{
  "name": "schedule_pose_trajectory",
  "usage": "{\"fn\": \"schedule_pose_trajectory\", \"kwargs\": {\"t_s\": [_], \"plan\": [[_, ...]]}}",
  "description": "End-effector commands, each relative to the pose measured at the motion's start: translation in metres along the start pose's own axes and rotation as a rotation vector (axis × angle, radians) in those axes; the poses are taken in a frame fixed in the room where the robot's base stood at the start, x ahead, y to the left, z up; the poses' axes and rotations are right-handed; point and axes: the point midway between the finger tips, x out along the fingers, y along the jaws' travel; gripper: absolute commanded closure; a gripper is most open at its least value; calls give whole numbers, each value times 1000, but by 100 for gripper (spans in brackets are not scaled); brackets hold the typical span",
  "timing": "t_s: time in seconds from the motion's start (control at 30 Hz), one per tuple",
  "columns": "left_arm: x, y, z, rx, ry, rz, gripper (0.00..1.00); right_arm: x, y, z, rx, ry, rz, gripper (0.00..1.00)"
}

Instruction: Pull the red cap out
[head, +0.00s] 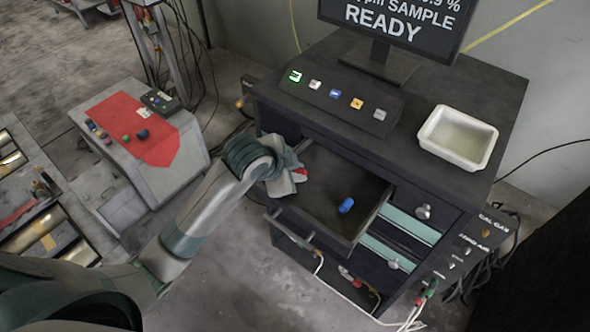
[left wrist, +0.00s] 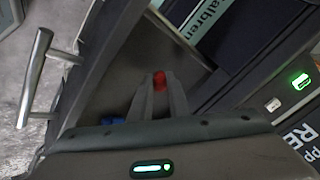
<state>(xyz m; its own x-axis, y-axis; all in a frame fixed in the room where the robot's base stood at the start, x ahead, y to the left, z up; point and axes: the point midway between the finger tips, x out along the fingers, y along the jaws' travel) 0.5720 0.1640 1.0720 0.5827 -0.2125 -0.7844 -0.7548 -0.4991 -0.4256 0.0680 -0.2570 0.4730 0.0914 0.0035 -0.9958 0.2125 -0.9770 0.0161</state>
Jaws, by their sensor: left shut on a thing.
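The red cap (left wrist: 159,80) is between the fingertips of my left gripper (left wrist: 160,84) in the left wrist view. In the head view the red cap (head: 301,173) shows as a small red patch at the tip of my left gripper (head: 298,176). The gripper is shut on it, over the left part of the open drawer (head: 326,217). I cannot tell whether the cap touches the drawer floor. A blue cap (head: 346,205) lies in the drawer to the right; part of it shows in the left wrist view (left wrist: 112,120). My right gripper is not in view.
The drawer handle (head: 290,229) sticks out at the front. On the cabinet top are a button panel (head: 340,103), a white tray (head: 458,138) and a monitor (head: 400,22). A side bench (head: 185,150) with a red cloth stands at the left.

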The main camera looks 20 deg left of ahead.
Motion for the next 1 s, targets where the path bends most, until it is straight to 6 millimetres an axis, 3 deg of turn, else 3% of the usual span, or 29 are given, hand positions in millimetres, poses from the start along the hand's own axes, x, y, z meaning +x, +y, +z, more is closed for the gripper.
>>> {"fn": "schedule_pose_trajectory", "kwargs": {"t_s": [0.53, 0.57, 0.63, 1.0], "plan": [[6, 4, 4, 0, 0, 0, 100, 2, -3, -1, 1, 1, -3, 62], [6, 4, 4, 0, 0, 0, 77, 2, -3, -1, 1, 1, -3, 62], [6, 4, 4, 0, 0, 1, 62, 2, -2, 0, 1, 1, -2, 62], [7, 7, 4, 0, -1, 7, 62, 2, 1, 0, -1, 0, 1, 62]]}}
